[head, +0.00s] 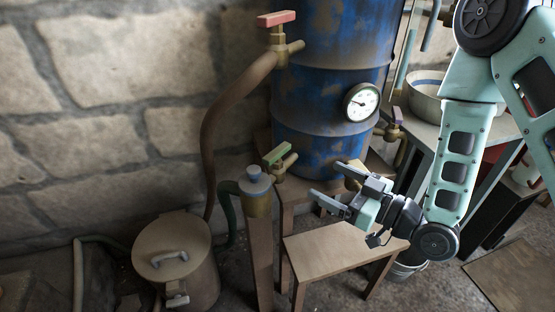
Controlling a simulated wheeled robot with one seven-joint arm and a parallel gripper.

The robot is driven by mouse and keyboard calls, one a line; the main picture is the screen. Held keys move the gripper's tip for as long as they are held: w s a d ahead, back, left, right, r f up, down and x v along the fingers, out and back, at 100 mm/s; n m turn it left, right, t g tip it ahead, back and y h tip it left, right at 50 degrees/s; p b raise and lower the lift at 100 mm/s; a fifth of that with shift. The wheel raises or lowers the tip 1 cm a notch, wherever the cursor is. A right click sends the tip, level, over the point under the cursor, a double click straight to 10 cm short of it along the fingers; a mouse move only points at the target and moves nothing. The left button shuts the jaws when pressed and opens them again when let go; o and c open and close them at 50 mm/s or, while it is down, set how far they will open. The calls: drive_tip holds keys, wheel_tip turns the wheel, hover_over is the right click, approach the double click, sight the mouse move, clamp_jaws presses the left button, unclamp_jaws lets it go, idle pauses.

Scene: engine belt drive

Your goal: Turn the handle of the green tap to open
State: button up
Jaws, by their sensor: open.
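The green tap handle (277,153) sits on a brass tap at the lower left of the blue barrel (325,150). The handle is a flat green bar, tilted up to the right. My gripper (322,200) is open and empty, to the right of and lower in the picture than the green tap. Its two dark fingers point left, and a clear gap lies between them and the handle. The fingers are apart from the tap.
A red-handled tap (277,19) and a brown hose are at upper left. A small stool (330,252) stands below my gripper. A gauge (361,102) and another tap (393,116) are on the barrel's right. A lidded pot (172,248) and a post with a blue-grey cap (255,173) stand left.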

sight(277, 153)
drive_tip(key=b+x, duration=0.2)
drive_tip(key=x, duration=1.5)
drive_tip(key=shift+a, duration=0.1)
drive_tip(key=c, duration=0.7)
